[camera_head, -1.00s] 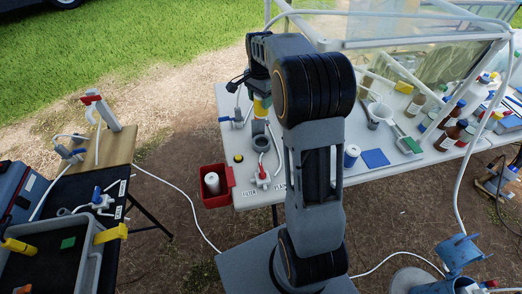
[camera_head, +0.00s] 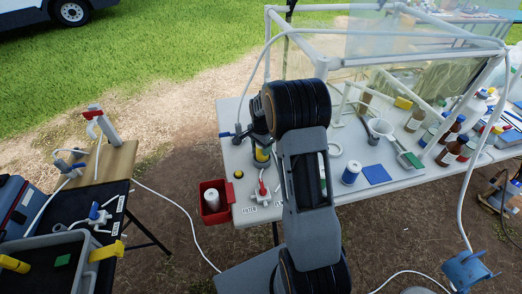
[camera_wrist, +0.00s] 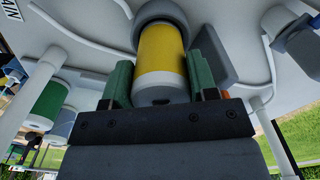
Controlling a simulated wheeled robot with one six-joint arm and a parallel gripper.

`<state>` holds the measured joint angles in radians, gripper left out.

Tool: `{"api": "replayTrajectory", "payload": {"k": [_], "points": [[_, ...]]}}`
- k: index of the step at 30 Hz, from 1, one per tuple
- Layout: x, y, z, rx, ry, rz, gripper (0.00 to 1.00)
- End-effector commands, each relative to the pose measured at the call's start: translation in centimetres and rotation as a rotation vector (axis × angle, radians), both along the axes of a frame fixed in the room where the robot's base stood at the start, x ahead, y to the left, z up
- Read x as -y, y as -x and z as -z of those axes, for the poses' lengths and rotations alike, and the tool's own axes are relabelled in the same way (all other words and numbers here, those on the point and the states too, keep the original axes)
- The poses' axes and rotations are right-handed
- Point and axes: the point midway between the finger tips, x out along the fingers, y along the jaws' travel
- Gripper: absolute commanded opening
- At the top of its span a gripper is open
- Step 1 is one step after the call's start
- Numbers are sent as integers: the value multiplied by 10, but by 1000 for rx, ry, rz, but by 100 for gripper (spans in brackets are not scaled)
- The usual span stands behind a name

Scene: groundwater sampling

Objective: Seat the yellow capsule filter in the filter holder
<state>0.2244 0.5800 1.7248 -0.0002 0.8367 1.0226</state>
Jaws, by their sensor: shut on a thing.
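The yellow capsule filter (camera_wrist: 160,52) is held upright between the green finger pads of my gripper (camera_wrist: 160,75), which is shut on it. In the wrist view the capsule's far end meets the grey ring of the filter holder (camera_wrist: 163,11). In the head view the yellow capsule (camera_head: 262,155) stands at the grey holder (camera_head: 260,166) near the table's left end, below my arm. My arm hides most of the gripper there. I cannot tell how deep the capsule sits in the holder.
A red-handled valve (camera_head: 263,189) and a yellow button (camera_head: 238,174) are close by. A red bin (camera_head: 213,223) with a white cylinder hangs at the table's left edge. White tubing and frame bars surround the area.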

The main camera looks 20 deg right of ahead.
Motion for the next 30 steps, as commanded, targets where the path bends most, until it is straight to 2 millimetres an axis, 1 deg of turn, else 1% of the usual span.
{"api": "replayTrajectory", "payload": {"k": [1,3,6,15,19,20,27,30], "points": [[0,0,7,-2,0,0,29],[0,0,14,-1,-1,0,29],[0,0,20,0,0,0,29],[0,0,21,1,0,0,29],[0,0,25,0,0,0,29],[0,0,23,1,0,0,56],[0,0,23,0,0,0,78],[0,0,23,0,0,0,78]]}}
